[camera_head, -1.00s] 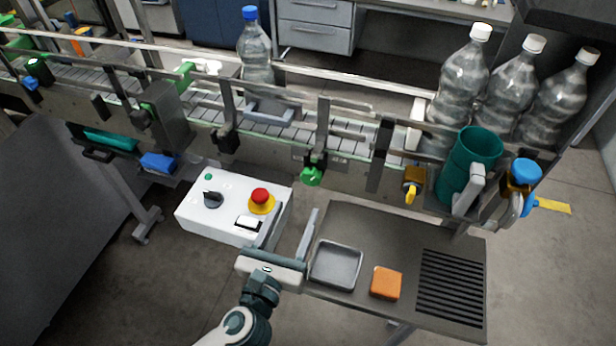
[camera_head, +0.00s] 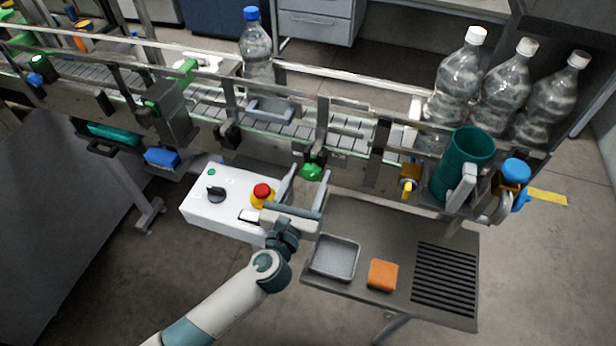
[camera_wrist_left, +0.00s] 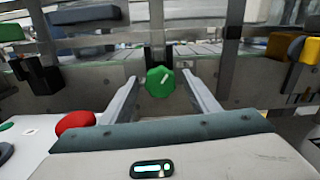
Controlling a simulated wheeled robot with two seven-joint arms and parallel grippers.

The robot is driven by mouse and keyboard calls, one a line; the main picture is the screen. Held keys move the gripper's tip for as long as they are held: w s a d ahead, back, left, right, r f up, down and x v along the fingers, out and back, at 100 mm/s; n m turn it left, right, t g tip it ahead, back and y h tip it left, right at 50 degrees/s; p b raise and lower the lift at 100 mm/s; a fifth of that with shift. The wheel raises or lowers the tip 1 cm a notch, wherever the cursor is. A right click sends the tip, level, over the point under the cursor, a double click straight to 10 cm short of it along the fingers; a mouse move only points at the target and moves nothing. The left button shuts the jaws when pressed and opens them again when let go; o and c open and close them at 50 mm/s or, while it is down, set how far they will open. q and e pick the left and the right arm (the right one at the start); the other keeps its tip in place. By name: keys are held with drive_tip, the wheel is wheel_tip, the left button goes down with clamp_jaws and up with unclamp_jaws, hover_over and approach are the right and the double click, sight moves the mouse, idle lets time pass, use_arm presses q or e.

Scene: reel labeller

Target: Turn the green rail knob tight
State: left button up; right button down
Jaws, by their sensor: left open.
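The green rail knob (camera_head: 311,171) sits on the near side of the conveyor, below the rail. In the left wrist view the knob (camera_wrist_left: 160,81) shows its front face with a pale slanted mark, between and beyond the two fingers. My left gripper (camera_head: 307,174) is open, its fingers pointing at the knob from the front, one to each side. In the left wrist view the fingers (camera_wrist_left: 163,90) look apart from the knob, with nothing between them. My right gripper is not in view.
A white control box (camera_head: 213,205) with a red stop button (camera_head: 262,191) is close on the left of my gripper. A side table with a grey tray (camera_head: 334,258) and an orange block (camera_head: 383,275) is at right. A yellow-handled part (camera_head: 408,187) and green cylinder (camera_head: 463,163) are farther right.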

use_arm(q)
drive_tip(key=c, duration=1)
drive_tip(key=shift+c, duration=0.2)
drive_tip(key=shift+m, duration=0.3)
drive_tip(key=m, duration=0.9)
drive_tip(key=shift+d+m, duration=0.1)
drive_tip(key=shift+m, duration=0.2)
drive_tip(key=m, duration=0.5)
drive_tip(key=shift+f, duration=0.15)
drive_tip(key=m, duration=0.5)
drive_tip(key=shift+d+f, duration=0.1)
drive_tip(key=shift+s, duration=0.1)
